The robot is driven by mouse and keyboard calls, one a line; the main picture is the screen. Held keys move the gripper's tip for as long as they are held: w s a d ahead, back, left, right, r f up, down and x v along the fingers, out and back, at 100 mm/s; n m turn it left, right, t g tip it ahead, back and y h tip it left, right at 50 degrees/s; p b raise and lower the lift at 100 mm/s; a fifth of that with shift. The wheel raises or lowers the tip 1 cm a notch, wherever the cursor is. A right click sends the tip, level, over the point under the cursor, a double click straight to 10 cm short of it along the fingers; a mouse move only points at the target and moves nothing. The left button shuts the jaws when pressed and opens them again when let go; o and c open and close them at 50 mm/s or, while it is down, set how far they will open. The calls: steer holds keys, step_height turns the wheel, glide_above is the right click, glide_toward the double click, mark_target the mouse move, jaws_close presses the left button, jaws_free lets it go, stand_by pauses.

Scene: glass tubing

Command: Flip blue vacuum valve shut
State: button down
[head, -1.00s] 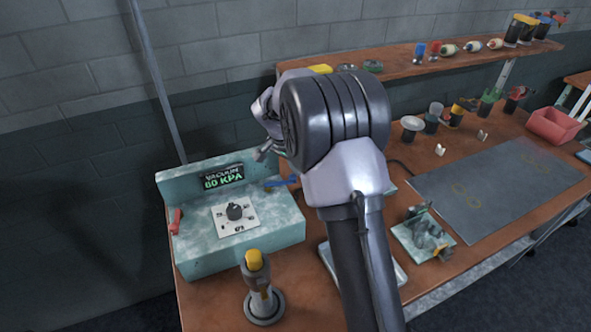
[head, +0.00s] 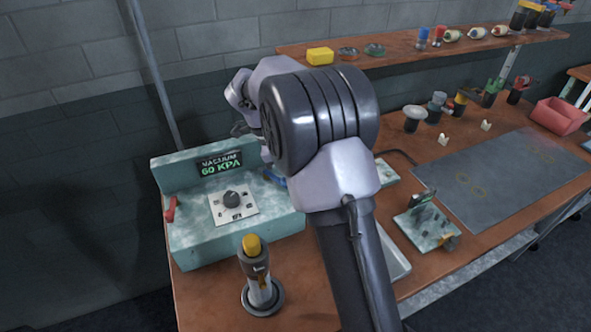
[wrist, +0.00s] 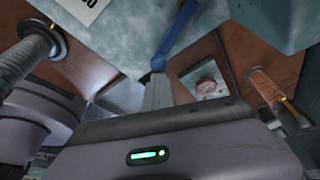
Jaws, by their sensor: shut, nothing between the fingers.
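The blue vacuum valve lever (head: 274,178) is at the right side of the pale teal vacuum box (head: 190,240), partly hidden by my arm in the head view. In the wrist view the blue lever (wrist: 180,35) runs down from the top centre to a rounded blue end. My gripper's closed grey fingers (wrist: 157,88) lie just below that end, with nothing held. I cannot tell whether they touch it. In the head view my arm hides most of the gripper.
The box carries a lit vacuum readout (head: 220,165), a dial (head: 232,200) and a red lever (head: 170,209). A yellow-topped cylinder (head: 257,275) stands in front. A small fixture (head: 427,220) and a grey mat (head: 500,180) are to the right.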

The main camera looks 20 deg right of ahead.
steer(key=shift+s+a+m+g, duration=0.2)
steer(key=shift+a+m+g, duration=0.1)
steer(key=shift+a+m, duration=0.3)
steer(key=shift+d, duration=0.1)
steer(key=shift+w, duration=0.15)
steer(key=shift+w+r+p, duration=0.1)
steer(key=shift+w+p, duration=0.05)
steer(key=shift+p, duration=0.25)
steer(key=shift+w+p, duration=0.3)
steer(key=shift+w, duration=0.2)
